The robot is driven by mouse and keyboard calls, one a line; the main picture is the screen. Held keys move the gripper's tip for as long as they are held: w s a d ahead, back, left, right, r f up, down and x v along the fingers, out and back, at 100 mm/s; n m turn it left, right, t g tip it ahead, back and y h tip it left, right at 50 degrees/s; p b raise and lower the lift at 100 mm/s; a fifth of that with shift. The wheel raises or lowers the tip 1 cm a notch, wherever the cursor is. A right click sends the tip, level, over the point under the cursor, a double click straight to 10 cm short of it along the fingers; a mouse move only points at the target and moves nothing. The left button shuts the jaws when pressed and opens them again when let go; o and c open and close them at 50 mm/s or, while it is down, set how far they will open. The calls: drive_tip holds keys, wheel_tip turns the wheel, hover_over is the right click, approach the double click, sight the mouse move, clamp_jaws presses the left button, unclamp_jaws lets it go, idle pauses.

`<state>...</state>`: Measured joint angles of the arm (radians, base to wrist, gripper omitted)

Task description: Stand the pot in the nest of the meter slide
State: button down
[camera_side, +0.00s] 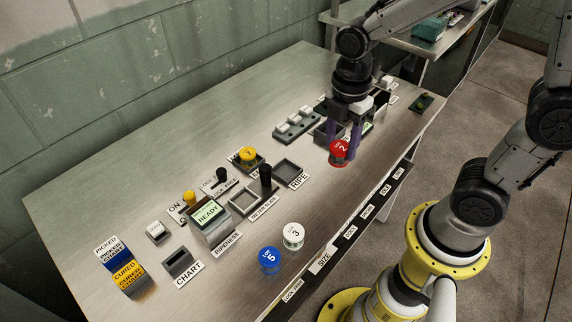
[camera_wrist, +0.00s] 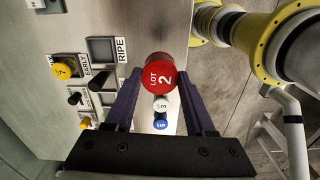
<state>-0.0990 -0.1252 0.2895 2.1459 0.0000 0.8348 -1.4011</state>
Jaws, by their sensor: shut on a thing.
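My gripper (camera_side: 342,143) is shut on the red pot (camera_side: 339,155), marked LOT 2. The red pot (camera_wrist: 159,72) sits between the purple fingers in the wrist view, its lid facing the camera. In the side view it appears held above the right part of the table, right of the RIPE tray. The meter slide (camera_side: 262,194) is left of and nearer than my gripper, with an upright black handle. Its square nest (camera_side: 242,202) looks empty. In the wrist view the black handle (camera_wrist: 99,82) stands left of my fingers.
A white pot (camera_side: 293,235) and a blue pot (camera_side: 270,260) stand near the front edge. A yellow pot (camera_side: 247,155) sits in the EARLY tray; the RIPE tray (camera_side: 288,170) is empty. The READY meter box (camera_side: 211,218) stands left of the slide. A row of white blocks (camera_side: 295,124) lies behind.

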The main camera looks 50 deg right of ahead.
drive_tip(key=w+a+r, duration=0.1)
drive_tip(key=w+a, duration=0.1)
drive_tip(key=a, duration=0.3)
approach(245, 201)
drive_tip(key=shift+s+d+f+n, duration=0.1)
drive_tip(key=shift+s+d+n, duration=0.1)
drive_tip(key=shift+s+n, duration=0.2)
drive_tip(key=shift+w+a+f, duration=0.25)
drive_tip(key=shift+w+f, duration=0.25)
drive_tip(key=shift+f, duration=1.6)
drive_tip(key=shift+f, duration=0.15)
drive_tip(key=shift+c, duration=1.2)
unclamp_jaws()
